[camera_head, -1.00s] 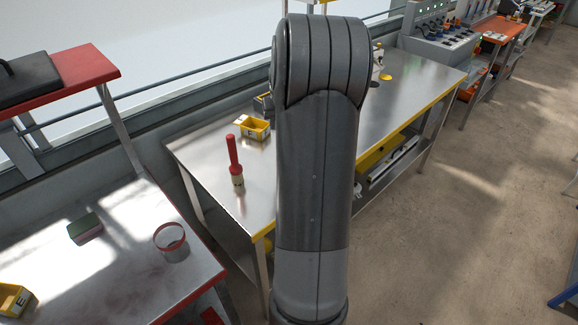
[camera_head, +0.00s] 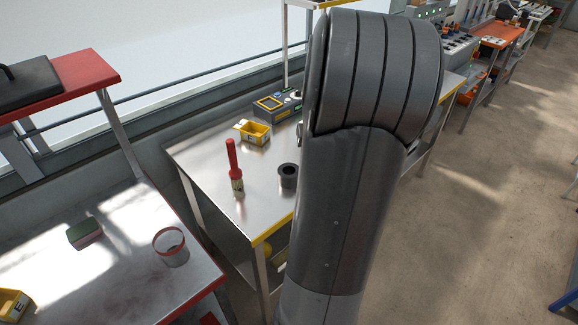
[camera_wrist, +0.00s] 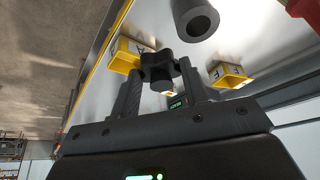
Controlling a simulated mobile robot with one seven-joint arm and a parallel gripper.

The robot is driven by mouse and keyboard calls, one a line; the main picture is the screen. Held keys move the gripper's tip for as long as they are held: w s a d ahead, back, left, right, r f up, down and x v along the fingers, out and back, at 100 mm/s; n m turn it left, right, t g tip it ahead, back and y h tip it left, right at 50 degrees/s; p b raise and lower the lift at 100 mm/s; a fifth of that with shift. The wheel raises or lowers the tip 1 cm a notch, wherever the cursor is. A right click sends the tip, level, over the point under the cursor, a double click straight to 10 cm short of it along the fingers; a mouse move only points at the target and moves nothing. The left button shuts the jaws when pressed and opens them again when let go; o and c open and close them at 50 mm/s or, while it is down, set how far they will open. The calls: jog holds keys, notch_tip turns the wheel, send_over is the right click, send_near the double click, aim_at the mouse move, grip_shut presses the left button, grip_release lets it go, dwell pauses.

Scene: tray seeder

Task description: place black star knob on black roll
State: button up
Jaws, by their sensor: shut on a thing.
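The black star knob (camera_wrist: 157,68) is between the fingertips of my gripper (camera_wrist: 160,66) in the wrist view, and the fingers are shut on it. The black roll (camera_head: 289,181) stands upright on the steel table, left of my arm in the head view. In the wrist view the roll (camera_wrist: 184,12) shows at the top, its open hole visible. The knob is apart from the roll. My gripper and the knob are hidden behind my arm in the head view.
A brush with a red handle (camera_head: 233,160) stands left of the roll. A yellow bin (camera_head: 254,134) and a control box (camera_head: 270,107) are behind it on the steel table (camera_head: 205,158). The near-left table holds a round tin (camera_head: 172,250) and a green-topped block (camera_head: 84,232).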

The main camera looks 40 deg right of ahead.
send_over(289, 169)
jog(key=s, duration=0.1)
jog(key=f, duration=0.2)
jog(key=a+f, duration=0.1)
jog(key=f, duration=0.1)
jog(key=shift+f, duration=2.45)
jog(key=o, duration=1)
jog(key=shift+f, duration=0.1)
jog(key=shift+c, duration=0.2)
jog(key=shift+s+r, duration=0.1)
jog(key=shift+r, duration=0.45)
jog(key=v, duration=1.1)
jog(key=shift+s, duration=0.15)
